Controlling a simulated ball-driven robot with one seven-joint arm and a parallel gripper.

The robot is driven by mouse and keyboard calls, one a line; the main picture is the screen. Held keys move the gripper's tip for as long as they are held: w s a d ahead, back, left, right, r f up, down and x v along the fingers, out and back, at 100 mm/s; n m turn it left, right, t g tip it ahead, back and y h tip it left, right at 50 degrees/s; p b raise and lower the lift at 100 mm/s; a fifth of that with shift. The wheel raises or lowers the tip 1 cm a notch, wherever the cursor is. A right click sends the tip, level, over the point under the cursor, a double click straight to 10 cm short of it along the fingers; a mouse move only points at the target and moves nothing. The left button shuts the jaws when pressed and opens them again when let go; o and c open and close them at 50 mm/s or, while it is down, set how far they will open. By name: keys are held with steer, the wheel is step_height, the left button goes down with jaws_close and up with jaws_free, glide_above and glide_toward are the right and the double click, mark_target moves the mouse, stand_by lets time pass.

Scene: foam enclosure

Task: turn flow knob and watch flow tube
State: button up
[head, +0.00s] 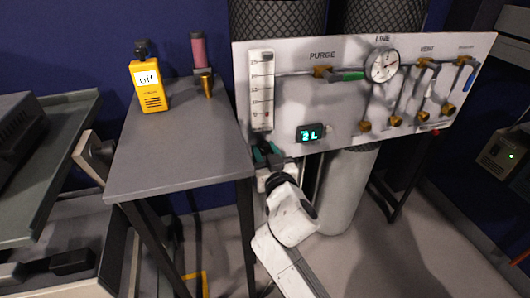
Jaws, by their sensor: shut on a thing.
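The flow tube (262,90) is a clear upright tube with a marked scale on the left end of the white panel (340,88). A small reddish mark shows low in it; the scale figures are too small to read surely. My gripper (266,152) is just below the tube at the panel's lower left edge. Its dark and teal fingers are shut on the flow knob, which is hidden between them. My white arm reaches up from the bottom of the picture.
A small display (310,132) glows beside the gripper. The panel also bears a round gauge (382,65), a green-handled valve (347,76) and brass fittings. A grey table (180,150) at left holds a yellow meter (149,86). A pale cylinder (346,190) stands under the panel.

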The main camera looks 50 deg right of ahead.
steer(key=shift+n, duration=0.4)
steer(key=n+p, duration=0.1)
steer(key=n, duration=0.3)
steer(key=shift+n, duration=0.3)
steer(key=shift+n+p, duration=0.6)
steer(key=shift+n, duration=1.6)
steer(key=o, duration=1)
steer(key=shift+o, duration=0.2)
steer(key=shift+s, duration=0.1)
steer(key=v, duration=1)
steer(key=shift+s+a+b, duration=0.25)
steer(key=shift+s+b, duration=0.05)
steer(key=shift+b, duration=0.15)
